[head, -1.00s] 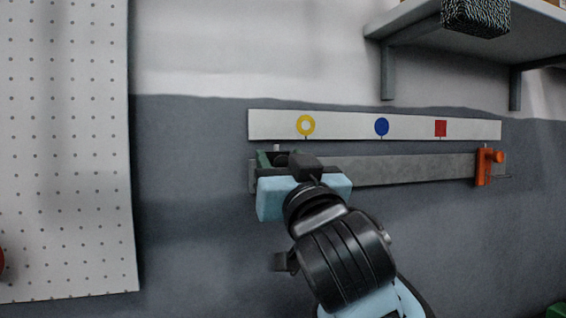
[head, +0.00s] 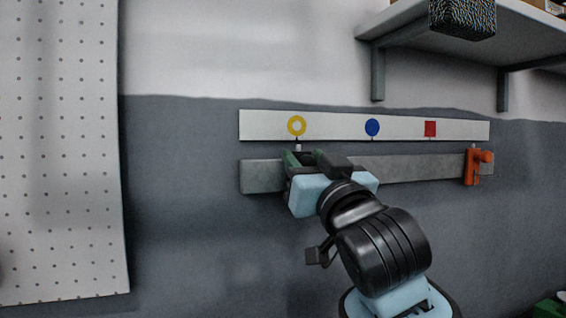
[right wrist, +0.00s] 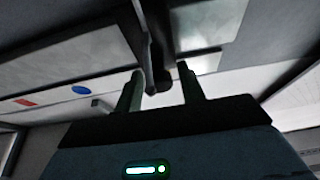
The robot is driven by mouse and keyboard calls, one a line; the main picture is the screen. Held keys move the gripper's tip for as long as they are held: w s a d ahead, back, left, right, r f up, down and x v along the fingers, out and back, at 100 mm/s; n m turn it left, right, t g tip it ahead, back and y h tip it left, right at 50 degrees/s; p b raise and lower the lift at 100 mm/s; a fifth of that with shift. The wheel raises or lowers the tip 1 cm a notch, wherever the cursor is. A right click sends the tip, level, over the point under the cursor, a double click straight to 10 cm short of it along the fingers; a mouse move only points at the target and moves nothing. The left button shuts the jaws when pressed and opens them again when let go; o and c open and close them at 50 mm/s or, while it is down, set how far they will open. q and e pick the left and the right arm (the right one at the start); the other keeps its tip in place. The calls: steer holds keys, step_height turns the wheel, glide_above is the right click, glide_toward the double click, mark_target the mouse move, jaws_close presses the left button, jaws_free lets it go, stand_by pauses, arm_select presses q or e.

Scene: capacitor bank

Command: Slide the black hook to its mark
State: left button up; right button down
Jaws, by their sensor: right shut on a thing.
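The grey rail (head: 405,169) runs across the wall below a white strip (head: 340,125). The strip bears a yellow ring (head: 297,126), a blue disc (head: 372,127) and a red square (head: 430,129). My right gripper (head: 312,163) is at the left part of the rail, shut on the black hook. The hook is mostly hidden by the gripper in the head view; its dark body shows between the fingers in the right wrist view (right wrist: 160,77). A small pale pointer (head: 298,146) above the gripper stands almost directly under the yellow ring. My left gripper is not in view.
An orange hook (head: 473,167) sits near the rail's right end. The rail between it and my gripper is clear. A shelf (head: 470,45) with a speckled box (head: 462,17) is at the upper right. A pegboard (head: 60,150) hangs at the left.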

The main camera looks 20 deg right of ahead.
steer(key=shift+d, duration=0.35)
steer(key=c, duration=1.2)
jaws_free()
steer(key=shift+c, duration=0.2)
steer(key=shift+s+f, duration=0.15)
steer(key=shift+s, duration=0.15)
steer(key=v, duration=0.7)
steer(key=shift+f, duration=0.1)
